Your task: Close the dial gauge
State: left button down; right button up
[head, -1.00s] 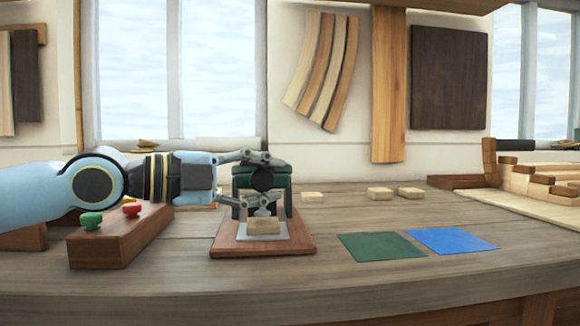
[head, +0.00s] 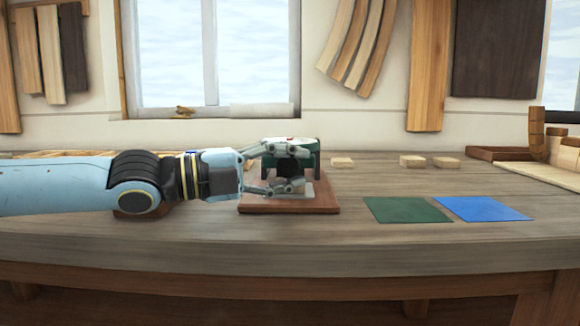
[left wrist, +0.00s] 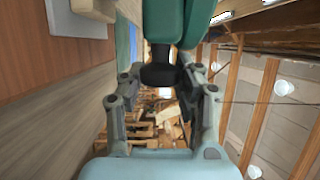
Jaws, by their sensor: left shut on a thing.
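The dial gauge (head: 306,146) is a dark green housing with a black round part at its front, above a brown wooden board (head: 262,209). A pale metal plate (head: 308,190) lies on the board. My left gripper (head: 288,168) reaches in from the left and is shut on the black part, one finger above and one below. In the left wrist view the black part (left wrist: 160,75) sits between the fingers, below the green housing (left wrist: 178,22). The lower finger hides most of the plate's middle and any block there. My right gripper is not in view.
A green mat (head: 408,210) and a blue mat (head: 483,208) lie to the right. Several small pale wooden blocks (head: 413,161) stand behind them. Stacked wood (head: 562,150) is at the far right. The bench between board and mats is clear.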

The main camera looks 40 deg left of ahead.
pick_arm(q)
jog(key=shift+a+f, duration=0.15)
jog(key=shift+f, duration=0.15)
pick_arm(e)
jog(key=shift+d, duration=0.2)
pick_arm(q)
jog(key=c, duration=0.9)
grip_release()
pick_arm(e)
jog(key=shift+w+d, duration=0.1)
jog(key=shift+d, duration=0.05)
pick_arm(q)
jog(key=shift+r, duration=0.1)
